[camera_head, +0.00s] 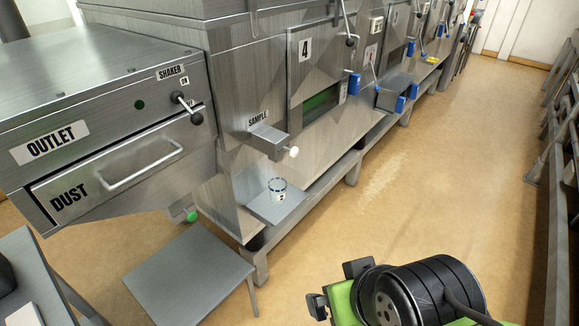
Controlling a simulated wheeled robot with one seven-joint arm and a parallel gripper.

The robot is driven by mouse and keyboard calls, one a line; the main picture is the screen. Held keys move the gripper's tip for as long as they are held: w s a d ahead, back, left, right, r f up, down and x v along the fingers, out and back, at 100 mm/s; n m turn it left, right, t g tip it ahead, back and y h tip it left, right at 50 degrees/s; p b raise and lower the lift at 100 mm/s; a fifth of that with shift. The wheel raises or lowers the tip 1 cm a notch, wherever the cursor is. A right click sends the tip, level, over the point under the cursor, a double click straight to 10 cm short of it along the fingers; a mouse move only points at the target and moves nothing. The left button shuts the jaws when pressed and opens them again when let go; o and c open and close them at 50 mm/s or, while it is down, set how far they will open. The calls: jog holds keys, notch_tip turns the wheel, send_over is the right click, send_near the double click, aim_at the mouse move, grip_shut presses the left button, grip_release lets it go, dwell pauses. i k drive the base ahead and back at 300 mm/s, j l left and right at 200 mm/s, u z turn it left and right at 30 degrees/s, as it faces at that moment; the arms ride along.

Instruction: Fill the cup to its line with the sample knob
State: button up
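A small clear cup (278,190) with a dark line near its rim and a dark mark like a 2 stands upright on a low grey metal shelf (262,208). I see no clear fill in it. The white sample knob (293,152) sticks out at the end of a metal spout box (268,139) labelled SAMPLE, above and slightly right of the cup. My gripper (337,287) is at the bottom of the view, well in front of the cup and knob. Its two black fingers look spread apart, with nothing seen between them.
The dryer's OUTLET and DUST drawer (120,170) with its handle is at left. A grey stool or small table (188,270) stands in front of it. Another grey table (35,275) is at lower left. Open tan floor (400,190) runs right, bounded by a metal rack (565,120).

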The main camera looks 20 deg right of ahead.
aim_at(293, 152)
jog(key=i+l+u, duration=0.15)
jog(key=u, duration=0.25)
jog(key=i+l+u, duration=0.2)
jog(key=u, duration=0.15)
jog(key=i+l+u, duration=0.15)
jog(key=l+u, duration=0.25)
jog(key=j, duration=0.1)
